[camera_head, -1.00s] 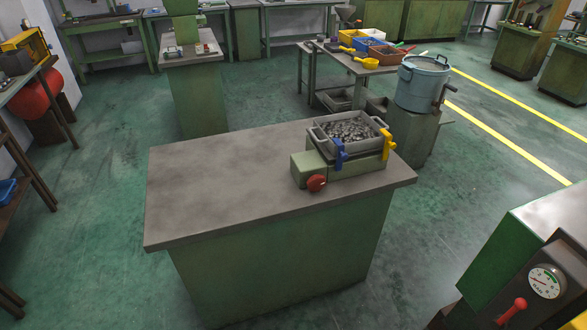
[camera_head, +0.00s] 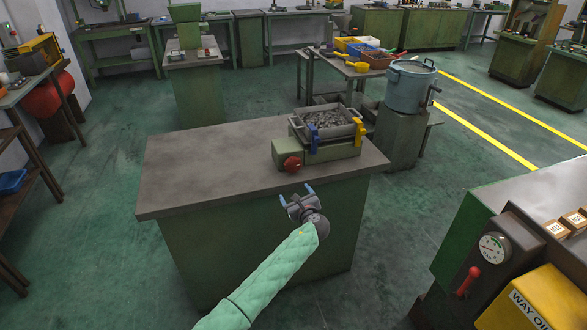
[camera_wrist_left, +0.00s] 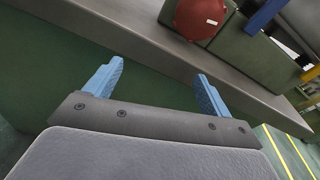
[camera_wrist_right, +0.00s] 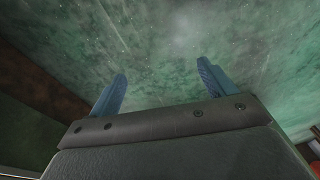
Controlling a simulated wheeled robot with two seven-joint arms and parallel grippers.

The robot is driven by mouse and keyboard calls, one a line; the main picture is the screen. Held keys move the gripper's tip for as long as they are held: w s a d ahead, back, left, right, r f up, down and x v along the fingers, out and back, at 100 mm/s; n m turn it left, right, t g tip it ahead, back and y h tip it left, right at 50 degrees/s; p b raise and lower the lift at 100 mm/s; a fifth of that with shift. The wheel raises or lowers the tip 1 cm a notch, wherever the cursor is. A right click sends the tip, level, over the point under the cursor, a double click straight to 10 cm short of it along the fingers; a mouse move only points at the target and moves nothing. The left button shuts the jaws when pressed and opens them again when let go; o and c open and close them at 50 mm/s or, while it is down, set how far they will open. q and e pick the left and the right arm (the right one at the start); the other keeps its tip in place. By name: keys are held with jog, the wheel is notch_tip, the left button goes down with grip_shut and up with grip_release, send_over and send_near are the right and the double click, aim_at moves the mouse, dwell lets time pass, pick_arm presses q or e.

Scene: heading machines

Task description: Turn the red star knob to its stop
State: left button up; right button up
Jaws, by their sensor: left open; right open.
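The red star knob (camera_head: 292,163) sits on the front of a green block (camera_head: 320,153) on the grey-topped bench. It also shows at the top of the left wrist view (camera_wrist_left: 200,18), with a small white mark on it. My left gripper (camera_head: 296,190) is open and empty, in front of the bench edge and a little below the knob, apart from it. Its blue fingers also show in the left wrist view (camera_wrist_left: 152,82). My right gripper (camera_wrist_right: 160,88) is open and empty, seen only in its own wrist view, facing the green floor.
A grey tray of metal parts (camera_head: 328,120) with a blue clamp (camera_head: 314,139) and a yellow clamp (camera_head: 360,132) sits on the block. The left part of the bench top (camera_head: 200,165) is clear. A machine with a gauge (camera_head: 492,248) and red lever stands at right.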

pick_arm(q)
jog(key=m+t, duration=0.1)
jog(key=m, duration=0.1)
send_near(294, 167)
jog(key=w, duration=0.3)
jog(key=shift+w+a+f, duration=0.15)
jog(key=shift+w+a, duration=0.3)
jog(key=shift+a, duration=0.05)
jog(key=p+x, duration=0.1)
jog(key=x, duration=0.4)
jog(key=shift+s+p, duration=0.1)
jog(key=shift+p, duration=0.25)
jog(key=shift+x, duration=0.95)
pick_arm(e)
jog(key=shift+s+d+f, duration=0.3)
jog(key=shift+d+f, duration=0.05)
jog(key=shift+f, duration=0.5)
jog(key=shift+s+d+f, duration=0.3)
jog(key=shift+s+f, duration=0.05)
jog(key=shift+f, duration=0.55)
jog(key=shift+s+d+f, duration=0.3)
jog(key=shift+d+f, duration=0.05)
jog(key=shift+f, duration=0.5)
pick_arm(q)
jog(key=shift+a, duration=0.1)
jog(key=shift+c, duration=0.4)
jog(key=c, duration=0.9)
pick_arm(e)
jog(key=shift+d+r, duration=0.1)
